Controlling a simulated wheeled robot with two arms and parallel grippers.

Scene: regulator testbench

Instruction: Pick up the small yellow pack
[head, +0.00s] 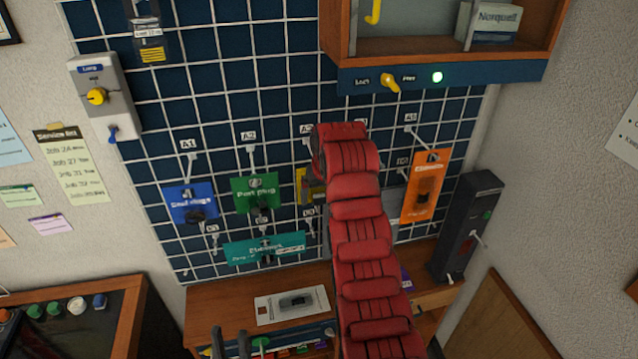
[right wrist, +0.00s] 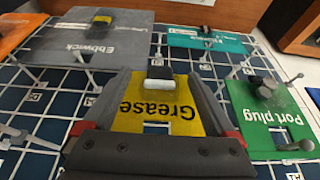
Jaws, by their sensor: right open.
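In the head view only a strip of the yellow pack (head: 303,186) shows beside my red right arm. My right gripper (right wrist: 153,92) is open, with one finger along each side of the pack; I cannot tell whether they touch it. In the head view my right arm hides most of this gripper.
A green "Port plug" pack (head: 256,194) hangs close left of the yellow one, and a blue pack (head: 190,203) farther left. A teal pack (head: 264,249) hangs below. A grey "Ebbwick" pack (right wrist: 85,50) and an orange pack (head: 427,186) are nearby. A wooden cabinet (head: 338,40) juts out above.

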